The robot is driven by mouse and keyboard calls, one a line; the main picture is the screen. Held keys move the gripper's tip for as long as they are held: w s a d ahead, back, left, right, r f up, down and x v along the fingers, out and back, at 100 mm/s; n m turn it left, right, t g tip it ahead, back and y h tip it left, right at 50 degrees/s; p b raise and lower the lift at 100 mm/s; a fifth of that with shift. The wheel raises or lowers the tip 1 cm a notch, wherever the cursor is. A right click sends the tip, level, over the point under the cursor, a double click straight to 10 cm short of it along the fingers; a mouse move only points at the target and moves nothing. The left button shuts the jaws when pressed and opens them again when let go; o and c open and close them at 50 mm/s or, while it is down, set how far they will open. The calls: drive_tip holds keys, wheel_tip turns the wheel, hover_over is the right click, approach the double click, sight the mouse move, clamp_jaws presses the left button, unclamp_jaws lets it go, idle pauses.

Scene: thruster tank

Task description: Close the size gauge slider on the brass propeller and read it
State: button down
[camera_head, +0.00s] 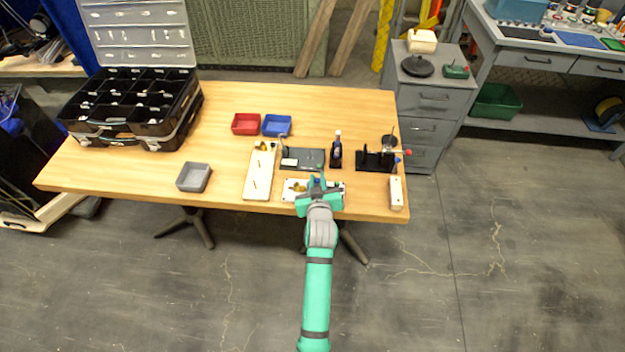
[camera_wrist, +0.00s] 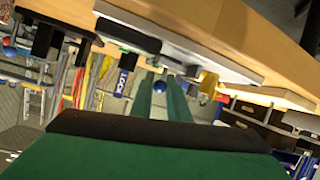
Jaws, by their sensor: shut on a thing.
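The size gauge (camera_head: 290,196) is a white plate at the table's front edge; it also shows as a pale slab in the wrist view (camera_wrist: 190,50). The brass propeller (camera_head: 298,187) lies on it, left of my gripper; a gold-coloured piece in the wrist view (camera_wrist: 208,84) appears to be it. My gripper (camera_head: 317,182) is over the gauge. In the wrist view its two green fingers (camera_wrist: 164,84) are close together with a small blue knob (camera_wrist: 160,86) between them, seemingly the slider's. My gripper is shut on this knob. The slider's contact with the propeller and the scale cannot be made out.
A longer white board (camera_head: 258,190) stands left of the gauge, a dark plate (camera_head: 303,167) behind it. Black stands (camera_head: 375,161) are at the right. Red (camera_head: 246,124), blue (camera_head: 277,125) and grey (camera_head: 194,177) bins sit left. Table space between bins and boards is clear.

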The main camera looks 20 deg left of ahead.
drive_tip(key=c, duration=2)
unclamp_jaws()
drive_tip(key=v, duration=1)
drive_tip(key=shift+s+d+r, duration=0.1)
drive_tip(key=shift+s+r, duration=0.05)
drive_tip(key=shift+s, duration=0.2)
drive_tip(key=shift+w, duration=0.15)
